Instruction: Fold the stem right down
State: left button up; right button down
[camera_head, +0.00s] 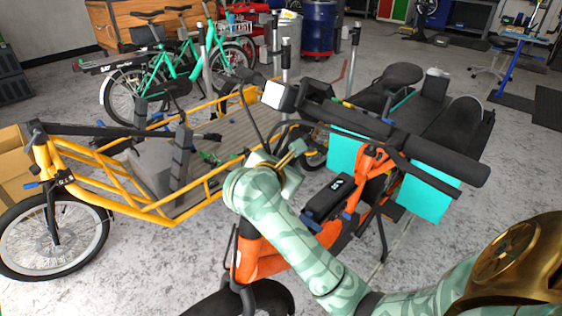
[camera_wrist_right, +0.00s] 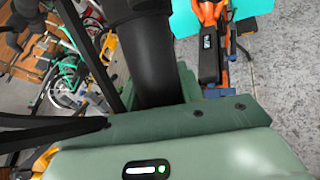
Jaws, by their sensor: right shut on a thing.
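An orange cargo bike stands in front of me, with its black handlebar (camera_head: 425,152) running across above the orange frame (camera_head: 258,262). A white-faced box (camera_head: 278,96) sits at the left part of the bar. My right gripper (camera_head: 291,154) is beside the bike, below that box. The right wrist view shows a thick black tube (camera_wrist_right: 150,55) at the gripper, and the gripper is shut on it. I cannot tell if this tube is the stem itself or a bar joined to it. The fingertips are hidden in the wrist view. My left gripper is not in view.
A dark battery or display box (camera_head: 328,198) and turquoise panels (camera_head: 425,195) sit close to my right arm. A yellow cargo bike (camera_head: 150,208) stands at the left, with a green bike (camera_head: 165,80) behind it. Speckled floor (camera_head: 130,275) is clear at lower left.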

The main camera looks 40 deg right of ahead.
jog(key=shift+d+f, duration=0.3)
jog(key=shift+d, duration=0.05)
jog(key=c, duration=0.9)
grip_release()
jog(key=shift+r+y, duration=0.2)
jog(key=shift+y, duration=0.1)
